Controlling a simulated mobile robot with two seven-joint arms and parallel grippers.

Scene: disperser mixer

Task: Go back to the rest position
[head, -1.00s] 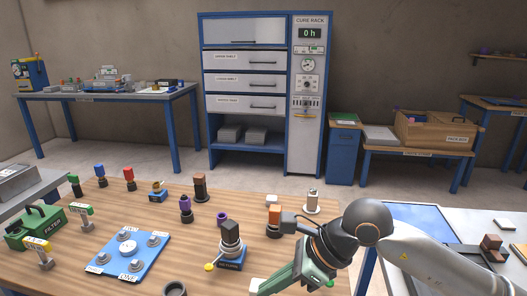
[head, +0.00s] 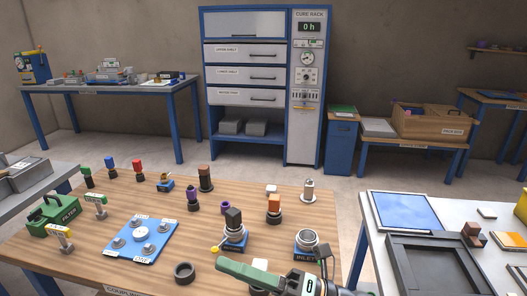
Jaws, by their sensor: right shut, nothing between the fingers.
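My right gripper (head: 228,267) shows at the bottom centre, a green and dark hand low in the picture at the wooden table's (head: 130,200) near side. It is shut and empty, pointing left. Part of the hand and the arm behind it are cut off by the bottom edge. A pale block (head: 260,266) shows just behind it, and the blue-based ring fitting marked INLET (head: 307,240) stands behind and to its right. I cannot tell whether the gripper touches anything. My left gripper is not in view.
A white bench with a dark frame (head: 405,240) is right. The cure rack (head: 245,22) stands behind.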

